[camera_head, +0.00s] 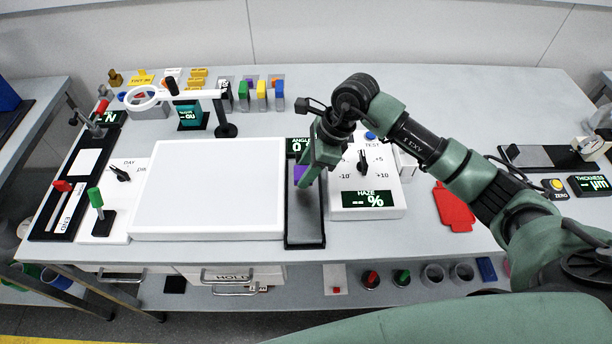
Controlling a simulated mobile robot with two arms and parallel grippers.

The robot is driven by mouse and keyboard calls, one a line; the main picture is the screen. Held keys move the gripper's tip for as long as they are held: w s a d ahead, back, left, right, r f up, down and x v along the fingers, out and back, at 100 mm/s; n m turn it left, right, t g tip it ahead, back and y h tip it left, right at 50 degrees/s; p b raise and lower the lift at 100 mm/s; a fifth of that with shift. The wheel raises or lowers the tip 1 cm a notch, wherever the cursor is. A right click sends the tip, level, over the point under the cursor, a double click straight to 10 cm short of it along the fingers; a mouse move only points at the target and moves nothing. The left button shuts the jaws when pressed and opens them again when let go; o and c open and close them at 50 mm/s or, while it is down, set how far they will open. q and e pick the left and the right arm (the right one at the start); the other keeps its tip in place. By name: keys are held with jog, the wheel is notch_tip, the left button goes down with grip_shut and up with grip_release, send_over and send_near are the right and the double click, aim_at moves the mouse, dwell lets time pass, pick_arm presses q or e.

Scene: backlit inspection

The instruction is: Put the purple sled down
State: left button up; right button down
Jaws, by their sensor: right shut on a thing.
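The purple sled (299,174) shows as a small purple patch at the far part of a dark track (304,230), just below the ANGLE display (298,147). My right gripper (308,178) is shut on the purple sled, with its fingers pointing down over the track. The fingers hide much of the sled. I cannot tell whether the sled touches the track. My left gripper is not in view.
A large white light panel (210,190) lies just left of the track. A HAZE meter with a dial (366,200) stands just right of it. A red plate (454,208) lies further right. Several coloured blocks (262,94) stand at the back.

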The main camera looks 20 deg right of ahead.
notch_tip(320, 180, down, 4)
jog(key=shift+r+p, duration=0.25)
jog(key=shift+p, duration=0.15)
jog(key=shift+f, duration=0.1)
jog(key=shift+f, duration=0.15)
jog(key=c, duration=0.9)
grip_release()
jog(key=shift+o, duration=0.2)
